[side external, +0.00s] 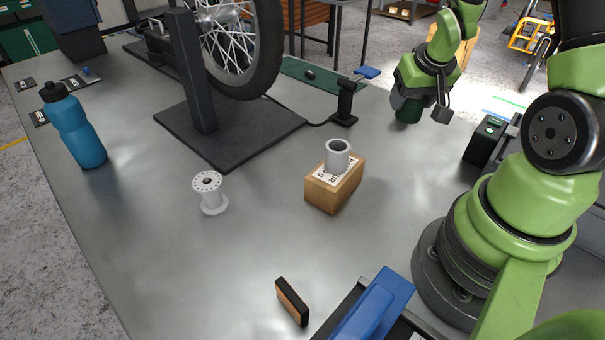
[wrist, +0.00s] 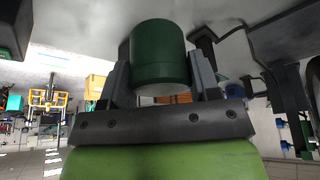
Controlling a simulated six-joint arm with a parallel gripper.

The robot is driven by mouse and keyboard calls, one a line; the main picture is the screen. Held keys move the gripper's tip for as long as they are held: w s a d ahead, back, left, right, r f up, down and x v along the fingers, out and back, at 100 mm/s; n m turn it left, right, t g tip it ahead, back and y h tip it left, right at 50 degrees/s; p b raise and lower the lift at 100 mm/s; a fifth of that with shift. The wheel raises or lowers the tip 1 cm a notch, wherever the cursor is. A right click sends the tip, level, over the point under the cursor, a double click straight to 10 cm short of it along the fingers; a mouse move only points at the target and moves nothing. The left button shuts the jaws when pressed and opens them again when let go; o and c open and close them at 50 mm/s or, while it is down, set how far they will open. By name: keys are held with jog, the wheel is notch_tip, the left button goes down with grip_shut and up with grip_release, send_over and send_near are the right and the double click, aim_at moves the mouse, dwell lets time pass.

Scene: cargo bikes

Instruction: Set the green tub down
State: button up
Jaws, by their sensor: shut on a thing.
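The dark green tub (side external: 408,112) is at the back right of the grey table, near its far edge. My gripper (side external: 409,97) is above and around it, shut on its sides. In the wrist view the green tub (wrist: 160,55) sits between the two grey fingers of my gripper (wrist: 163,72). The tub looks upright and its base is at or very close to the tabletop; I cannot tell whether it touches. Its upper part is hidden by my gripper in the side view.
A white spool (side external: 210,193), blue bottle (side external: 76,127) and black-and-wood brush (side external: 292,302) stand apart. A wheel stand (side external: 232,143) and black post (side external: 345,102) are left of the tub. Table around the tub is clear.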

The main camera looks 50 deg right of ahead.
jog(key=r, duration=0.5)
jog(key=shift+w+a+r, duration=0.2)
jog(key=shift+w+r, duration=0.05)
jog(key=shift+w, duration=0.05)
jog(key=w+a+n+y, duration=0.3)
jog(key=w+a+n, duration=0.35)
jog(key=a, duration=0.45)
jog(key=w+a+n+y, duration=0.2)
jog(key=w+a+n, duration=0.45)
jog(key=a, duration=0.45)
jog(key=s+a+n+g+y, duration=0.1)
jog(key=s+a+n+g, duration=0.15)
jog(key=a+n, duration=0.65)
jog(key=s+a+n+g+y, duration=0.1)
jog(key=s+a+n, duration=0.25)
jog(key=a, duration=1.15)
notch_tip(320, 180, down, 10)
jog(key=shift+w+d+f, duration=0.1)
jog(key=shift+w+f, duration=0.05)
jog(key=shift+f, duration=2.45)
jog(key=shift+f, duration=0.1)
